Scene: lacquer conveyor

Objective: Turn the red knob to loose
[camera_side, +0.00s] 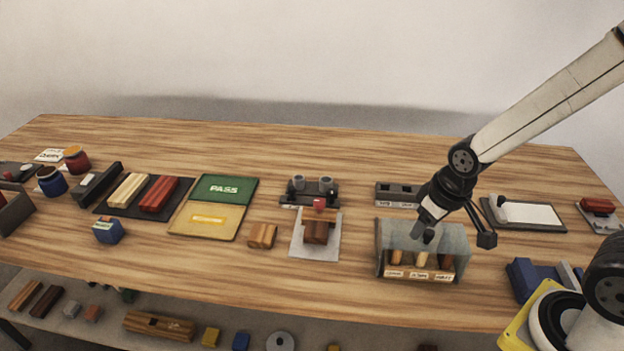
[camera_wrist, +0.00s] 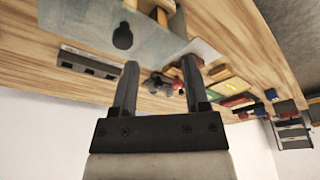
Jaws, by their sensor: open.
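The red knob (camera_side: 318,204) is a small red piece at the front of a dark clamp fixture (camera_side: 296,199) near the table's middle. A brown wooden block (camera_side: 316,232) stands just in front of it on a pale plate (camera_side: 330,248). The knob shows as a small red spot in the wrist view (camera_wrist: 178,85), far beyond the fingers. My gripper (camera_side: 426,231) is open and empty, to the right of the knob and apart from it, over a clear-walled box. Its fingers also show in the wrist view (camera_wrist: 161,65). The knob's setting is too small to read.
The clear-walled box (camera_side: 455,240) holds several wooden pieces below my gripper. A grey slotted rack (camera_side: 397,190) stands behind it. A loose wooden block (camera_side: 262,235) and a green PASS panel (camera_side: 223,188) lie left of the fixture. The table between box and fixture is clear.

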